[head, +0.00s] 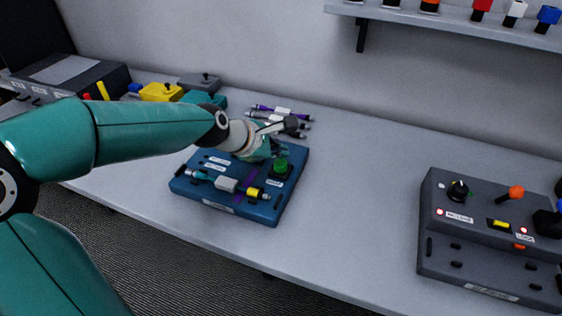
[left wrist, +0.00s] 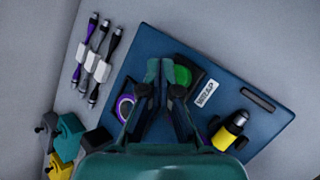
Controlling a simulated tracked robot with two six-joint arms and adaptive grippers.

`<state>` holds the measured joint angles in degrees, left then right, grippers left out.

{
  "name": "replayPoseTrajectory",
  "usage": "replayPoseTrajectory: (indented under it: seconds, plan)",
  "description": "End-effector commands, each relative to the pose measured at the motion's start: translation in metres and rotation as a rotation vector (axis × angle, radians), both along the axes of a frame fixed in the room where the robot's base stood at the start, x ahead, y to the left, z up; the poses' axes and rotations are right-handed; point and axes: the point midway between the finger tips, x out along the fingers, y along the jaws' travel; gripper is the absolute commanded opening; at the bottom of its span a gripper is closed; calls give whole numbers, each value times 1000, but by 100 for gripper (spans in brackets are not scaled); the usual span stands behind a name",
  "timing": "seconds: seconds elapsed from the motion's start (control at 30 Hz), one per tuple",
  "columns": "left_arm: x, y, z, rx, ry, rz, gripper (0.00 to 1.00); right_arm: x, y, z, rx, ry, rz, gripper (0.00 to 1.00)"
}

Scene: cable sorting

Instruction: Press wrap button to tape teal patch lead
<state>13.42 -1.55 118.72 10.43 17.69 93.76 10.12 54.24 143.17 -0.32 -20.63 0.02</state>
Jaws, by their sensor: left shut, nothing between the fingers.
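The blue wrap board (head: 218,206) lies on the table with the lead across its front part. The lead has a teal end (head: 201,175), a pale label (head: 227,184) and a yellow-and-black end (head: 253,191), which also shows in the left wrist view (left wrist: 230,131). The green button (head: 281,165) sits at the board's right rear, by a WRAP label (left wrist: 206,93) in the wrist view. My left gripper (head: 277,152) is shut and empty, its tips right beside the green button (left wrist: 183,75) and partly covering it. I cannot tell whether they touch. My right gripper is out of view.
Several leads (head: 284,113) with pale labels lie behind the board. Yellow (head: 160,92), teal and grey boxes stand at the back left. A dark grey console (head: 470,240) with an orange-knobbed lever stands at right. The table between board and console is clear.

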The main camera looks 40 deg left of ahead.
Motion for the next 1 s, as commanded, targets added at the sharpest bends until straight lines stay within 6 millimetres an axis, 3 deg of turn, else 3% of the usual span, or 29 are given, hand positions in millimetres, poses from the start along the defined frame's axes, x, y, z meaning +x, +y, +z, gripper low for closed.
replayPoseTrajectory:
  seconds: [1.0]
  plan:
    - [-1,1,-12,0,0,2,0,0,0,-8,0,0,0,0]
